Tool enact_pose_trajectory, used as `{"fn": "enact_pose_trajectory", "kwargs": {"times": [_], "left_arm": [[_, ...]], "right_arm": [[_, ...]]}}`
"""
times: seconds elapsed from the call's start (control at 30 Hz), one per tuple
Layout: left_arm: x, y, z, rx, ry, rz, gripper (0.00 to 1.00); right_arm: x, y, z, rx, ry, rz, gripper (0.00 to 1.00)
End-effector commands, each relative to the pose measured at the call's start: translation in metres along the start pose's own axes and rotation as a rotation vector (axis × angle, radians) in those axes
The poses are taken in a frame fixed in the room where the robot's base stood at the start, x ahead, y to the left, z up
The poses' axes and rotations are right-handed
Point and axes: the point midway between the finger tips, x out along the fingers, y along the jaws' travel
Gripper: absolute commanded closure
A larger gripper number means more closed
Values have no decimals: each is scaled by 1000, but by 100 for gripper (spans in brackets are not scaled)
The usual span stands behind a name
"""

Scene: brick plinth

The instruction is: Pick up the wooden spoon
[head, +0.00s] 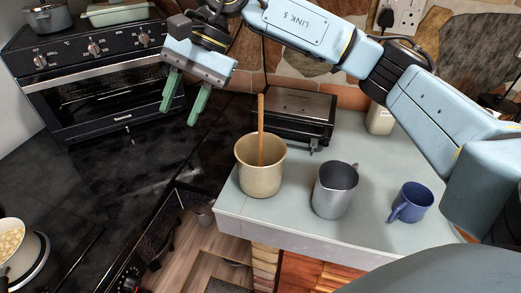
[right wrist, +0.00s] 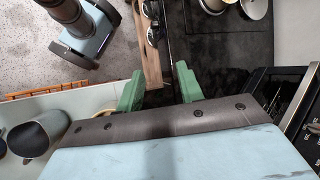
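The wooden spoon (head: 261,130) stands nearly upright in a beige cup (head: 261,178), its handle rising above the rim. The cup hides its lower end. My right gripper (head: 179,115) is open, with its two green fingers apart and nothing between them. It hangs to the left of the spoon and above it in the head view, clear of the cup. In the right wrist view the fingers (right wrist: 158,90) are also spread and empty. I cannot make out the spoon there. My left gripper is not in view.
A grey metal mug (head: 335,192) and a blue mug (head: 411,203) stand right of the beige cup on the pale counter (head: 300,222). A black toaster-like appliance (head: 290,112) stands behind. An oven (head: 110,95) is at the left. The dark worktop (head: 100,185) is mostly clear.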

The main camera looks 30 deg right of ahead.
Motion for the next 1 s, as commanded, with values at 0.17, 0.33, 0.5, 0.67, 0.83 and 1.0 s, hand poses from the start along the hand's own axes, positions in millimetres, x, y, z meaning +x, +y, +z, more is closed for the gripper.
{"fn": "enact_pose_trajectory", "kwargs": {"times": [0.17,0.33,0.5,0.67,0.83,1.0], "left_arm": [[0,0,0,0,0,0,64],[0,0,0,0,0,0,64],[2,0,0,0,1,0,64],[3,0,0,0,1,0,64],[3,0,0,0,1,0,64],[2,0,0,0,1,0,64]], "right_arm": [[-86,41,-50,-58,297,253,63],[-134,67,-65,-48,406,391,63],[-130,81,-74,-42,425,429,63],[-104,93,-87,-41,423,426,63],[-83,102,-97,-42,423,424,63],[-74,106,-101,-43,423,423,63]]}}
